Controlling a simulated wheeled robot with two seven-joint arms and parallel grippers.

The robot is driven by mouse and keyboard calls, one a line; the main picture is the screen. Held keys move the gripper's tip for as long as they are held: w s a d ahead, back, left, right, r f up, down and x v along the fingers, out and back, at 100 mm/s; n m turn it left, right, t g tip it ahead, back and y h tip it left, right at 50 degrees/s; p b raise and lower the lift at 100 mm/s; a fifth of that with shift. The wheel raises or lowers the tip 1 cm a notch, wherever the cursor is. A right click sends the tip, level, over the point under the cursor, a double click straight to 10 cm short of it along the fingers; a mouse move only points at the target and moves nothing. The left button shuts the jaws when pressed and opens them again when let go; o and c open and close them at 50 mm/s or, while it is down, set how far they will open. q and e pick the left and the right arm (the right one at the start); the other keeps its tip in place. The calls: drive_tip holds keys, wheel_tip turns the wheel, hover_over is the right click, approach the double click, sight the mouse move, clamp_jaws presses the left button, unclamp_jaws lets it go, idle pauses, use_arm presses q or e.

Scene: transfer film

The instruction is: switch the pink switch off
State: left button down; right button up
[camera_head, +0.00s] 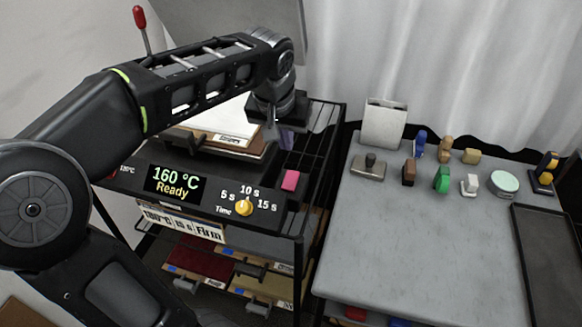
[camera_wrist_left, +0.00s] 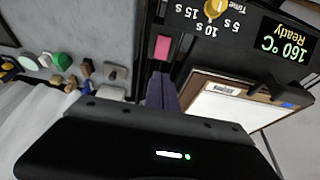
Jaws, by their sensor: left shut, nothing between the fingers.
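The pink switch (camera_head: 291,180) is a small pink block on the right part of the dark press panel, above the yellow time knob (camera_head: 243,208). It also shows in the left wrist view (camera_wrist_left: 162,47), just beyond my fingertips. My left gripper (camera_head: 287,138) is above the press, a little behind the switch, pointing down. In the left wrist view its purple-grey fingers (camera_wrist_left: 161,88) are together and empty, apart from the switch in the picture. Whether the switch is on or off I cannot tell. My right gripper is not in view.
The press display (camera_head: 175,184) reads 160 °C Ready. A board with white paper (camera_head: 222,122) lies on the press. A shelf with coloured sheets (camera_head: 200,262) is below. The grey table (camera_head: 410,240) at right has stamps and small blocks along its back and a dark tray (camera_head: 546,265).

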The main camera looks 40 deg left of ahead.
sight(293, 174)
use_arm(q)
drive_tip(key=x, duration=0.4)
drive_tip(key=p+x, duration=0.1)
drive_tip(key=x, duration=0.7)
drive_tip(key=shift+s+d+f, duration=0.1)
drive_tip(key=shift+s+f, duration=0.1)
drive_tip(key=shift+f, duration=0.3)
